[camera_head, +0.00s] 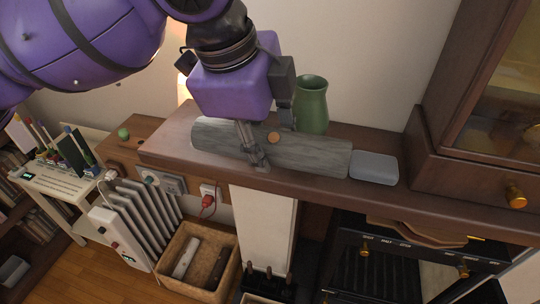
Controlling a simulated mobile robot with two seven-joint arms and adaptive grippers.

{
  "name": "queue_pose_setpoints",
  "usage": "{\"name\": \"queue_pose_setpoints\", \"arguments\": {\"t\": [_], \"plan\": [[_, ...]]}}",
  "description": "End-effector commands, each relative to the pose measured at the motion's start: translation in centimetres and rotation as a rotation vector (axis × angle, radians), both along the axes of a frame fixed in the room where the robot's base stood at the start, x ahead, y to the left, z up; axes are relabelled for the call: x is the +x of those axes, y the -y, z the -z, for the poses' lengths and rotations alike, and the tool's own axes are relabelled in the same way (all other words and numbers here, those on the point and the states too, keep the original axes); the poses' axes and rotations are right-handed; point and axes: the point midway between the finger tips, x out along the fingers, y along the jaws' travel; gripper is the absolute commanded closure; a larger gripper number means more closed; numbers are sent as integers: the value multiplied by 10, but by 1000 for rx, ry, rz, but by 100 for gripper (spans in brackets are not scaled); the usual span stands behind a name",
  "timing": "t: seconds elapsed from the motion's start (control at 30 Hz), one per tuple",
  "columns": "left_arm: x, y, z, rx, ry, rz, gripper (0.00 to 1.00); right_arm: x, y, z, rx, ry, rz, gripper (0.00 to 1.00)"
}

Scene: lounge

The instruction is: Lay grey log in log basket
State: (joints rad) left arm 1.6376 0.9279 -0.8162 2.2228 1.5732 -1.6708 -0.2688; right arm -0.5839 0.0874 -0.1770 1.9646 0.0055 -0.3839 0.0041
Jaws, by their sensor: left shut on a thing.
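The grey log (312,152) lies lengthwise along the dark wooden mantel shelf. My left gripper (256,155) comes down from above and is shut on the grey log left of its middle, with one finger across the log's front side. I cannot tell whether the log is touching the shelf. The log basket (206,283) stands on the floor below, left of the white pillar. It is a tan box with a light log and a dark log in it. My right gripper is not in view.
A green vase (311,105) stands behind the log, and a grey box (374,168) lies close to its right end. A dark cabinet (465,160) stands at the right. A white radiator (150,222) stands left of the basket. The dark shelf (425,204) juts out above.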

Motion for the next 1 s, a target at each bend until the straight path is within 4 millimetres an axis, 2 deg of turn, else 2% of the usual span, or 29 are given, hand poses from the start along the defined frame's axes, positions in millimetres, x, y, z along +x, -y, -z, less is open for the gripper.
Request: {"name": "queue_pose_setpoints", "arguments": {"t": [0.17, 0.3, 0.43, 0.87, 0.9, 1.0], "plan": [[8, 3, 10, -2, 0, -2, 98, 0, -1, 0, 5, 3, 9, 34], [20, 8, 32, -1, -3, -1, 98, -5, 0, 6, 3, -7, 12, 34], [19, 7, 49, 0, 1, 0, 98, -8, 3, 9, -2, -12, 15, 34], [19, 7, 54, -1, 6, -1, 98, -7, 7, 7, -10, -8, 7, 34], [18, 7, 55, 0, 4, -1, 56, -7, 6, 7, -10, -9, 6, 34], [18, 7, 55, 0, 4, -1, 43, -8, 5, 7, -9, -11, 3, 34]]}}
